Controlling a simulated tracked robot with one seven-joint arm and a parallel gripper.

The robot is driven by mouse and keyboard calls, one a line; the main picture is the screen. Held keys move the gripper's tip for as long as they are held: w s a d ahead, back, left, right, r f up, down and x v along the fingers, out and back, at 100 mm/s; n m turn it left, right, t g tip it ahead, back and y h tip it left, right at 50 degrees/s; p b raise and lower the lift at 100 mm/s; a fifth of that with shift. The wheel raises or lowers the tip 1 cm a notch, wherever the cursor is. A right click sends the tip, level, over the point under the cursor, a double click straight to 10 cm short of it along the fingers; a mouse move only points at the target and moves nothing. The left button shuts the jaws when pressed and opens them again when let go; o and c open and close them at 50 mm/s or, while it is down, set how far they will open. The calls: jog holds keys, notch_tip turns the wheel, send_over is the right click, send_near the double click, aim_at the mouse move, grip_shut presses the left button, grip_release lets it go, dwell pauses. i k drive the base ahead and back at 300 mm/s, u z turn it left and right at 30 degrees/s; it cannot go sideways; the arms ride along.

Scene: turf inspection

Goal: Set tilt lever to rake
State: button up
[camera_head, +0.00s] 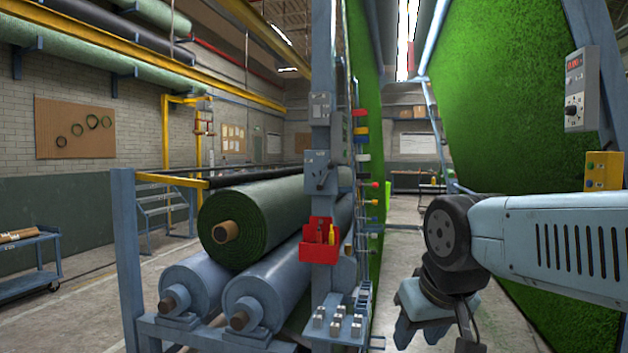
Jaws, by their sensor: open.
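My gripper (436,331) hangs at the lower right, below my arm, with its jaws open and nothing seen between them. No lever is clearly marked as the tilt lever. A grey box (318,160) on the blue post (324,70) carries what looks like a small dark handle, and its setting is too small to read. Several coloured knobs or handles, with a red one (361,112) on top, stick out from the post's right side. My gripper is right of the post and lower than these, apart from them in the picture.
A red holder (319,240) with tools is on the post. A green turf roll (245,225) lies on blue rollers (200,285) at left. A turf sheet (535,100) slopes at right, near a control box (581,88) with a dial. Floor shows between post and sheet.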

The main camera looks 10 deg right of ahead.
aim_at(331, 166)
jog(key=u, duration=0.05)
jog(key=i, duration=0.9)
jog(key=z, duration=0.7)
jog(key=k, duration=0.95)
jog(key=u, duration=0.45)
jog(key=i, duration=0.5)
